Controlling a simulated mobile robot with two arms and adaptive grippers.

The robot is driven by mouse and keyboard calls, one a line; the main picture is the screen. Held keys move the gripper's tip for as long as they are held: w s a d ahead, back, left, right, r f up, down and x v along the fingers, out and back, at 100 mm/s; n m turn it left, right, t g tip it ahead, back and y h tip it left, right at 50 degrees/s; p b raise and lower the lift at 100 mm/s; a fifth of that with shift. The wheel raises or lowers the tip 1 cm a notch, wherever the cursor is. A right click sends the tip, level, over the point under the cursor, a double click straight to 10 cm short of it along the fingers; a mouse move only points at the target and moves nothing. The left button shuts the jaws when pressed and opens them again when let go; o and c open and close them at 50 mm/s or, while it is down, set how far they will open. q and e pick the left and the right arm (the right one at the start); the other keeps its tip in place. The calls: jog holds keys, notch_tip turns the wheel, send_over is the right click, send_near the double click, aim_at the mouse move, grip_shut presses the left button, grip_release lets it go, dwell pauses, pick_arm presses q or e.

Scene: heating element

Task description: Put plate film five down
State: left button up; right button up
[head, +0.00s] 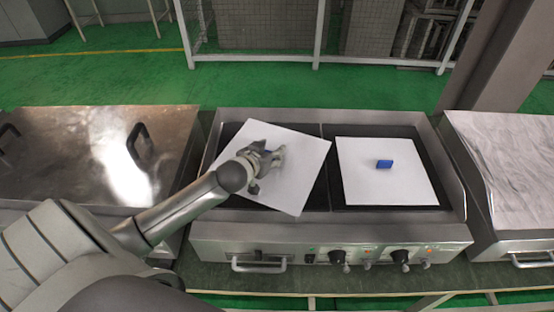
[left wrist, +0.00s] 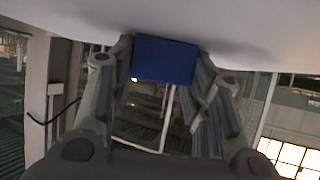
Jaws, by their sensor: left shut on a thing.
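A white plate film (head: 300,165) with a small blue grip is at the left half of the heating element (head: 330,232), turned at an angle to it. My left gripper (head: 272,155) is over that film. In the left wrist view my left gripper is shut on the blue grip (left wrist: 165,60), with the white film (left wrist: 240,30) across the top of the picture. Whether the film touches the dark heating surface cannot be told. A second white film (head: 375,185) with a blue grip (head: 384,164) lies squarely on the right half. My right gripper is not in view.
A steel unit with a handled lid (head: 60,150) stands to the left. Another steel-sided unit with a marbled top (head: 510,160) stands to the right. Knobs (head: 400,256) and a handle (head: 258,264) stick out at the heater's front.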

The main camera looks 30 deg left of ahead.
pick_arm(q)
jog(key=w+f, duration=0.1)
jog(key=f, duration=0.1)
jog(key=w+f, duration=0.4)
jog(key=shift+a, duration=0.3)
jog(key=shift+f, duration=1.55)
jog(key=shift+f, duration=0.15)
jog(key=o, duration=1.1)
jog(key=shift+c, duration=0.2)
